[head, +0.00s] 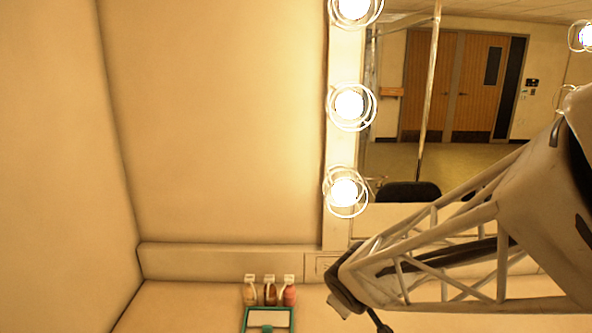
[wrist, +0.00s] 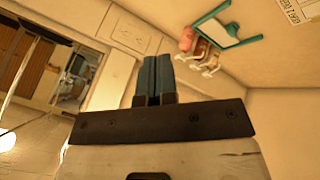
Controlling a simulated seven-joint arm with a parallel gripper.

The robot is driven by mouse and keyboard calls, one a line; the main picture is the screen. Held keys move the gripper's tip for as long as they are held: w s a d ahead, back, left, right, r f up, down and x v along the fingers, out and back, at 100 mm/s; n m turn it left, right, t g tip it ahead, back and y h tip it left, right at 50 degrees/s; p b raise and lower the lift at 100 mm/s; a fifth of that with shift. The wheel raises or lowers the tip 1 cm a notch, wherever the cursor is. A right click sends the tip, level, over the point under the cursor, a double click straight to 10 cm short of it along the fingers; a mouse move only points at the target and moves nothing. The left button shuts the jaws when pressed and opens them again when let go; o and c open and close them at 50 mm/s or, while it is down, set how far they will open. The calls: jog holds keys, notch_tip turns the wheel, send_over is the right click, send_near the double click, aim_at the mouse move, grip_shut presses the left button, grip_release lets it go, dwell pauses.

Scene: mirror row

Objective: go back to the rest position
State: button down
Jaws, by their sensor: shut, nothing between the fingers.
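My gripper (wrist: 153,76) shows in the wrist view with its two blue-grey fingers side by side and touching. It is shut, with nothing held between the fingers. In the head view my arm reaches in from the right, in front of the mirror (head: 460,100). Its fingers cannot be made out there. In the wrist view the fingertips point toward the wall, apart from the things on the counter.
Several small bottles with white tops (head: 270,292) stand on the counter (head: 180,305) against the wall, behind a teal-framed item (head: 267,318). Lit bulbs in wire cages (head: 349,106) line the mirror's left edge. The counter left of the bottles is clear.

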jog(key=s+d+r+m+g, duration=0.1)
jog(key=s+d+r+m, duration=0.1)
jog(key=s, duration=0.5)
jog(key=s+d+r+m+g, duration=0.1)
jog(key=s+d+r+m, duration=0.1)
jog(key=s+r, duration=0.3)
jog(key=s+d+r+m+g, duration=0.2)
jog(key=s+r+m, duration=0.1)
jog(key=s, duration=0.5)
jog(key=shift+s+d+r+m+y, duration=0.2)
jog(key=shift+s+d+m+y, duration=0.15)
jog(key=shift+m, duration=0.45)
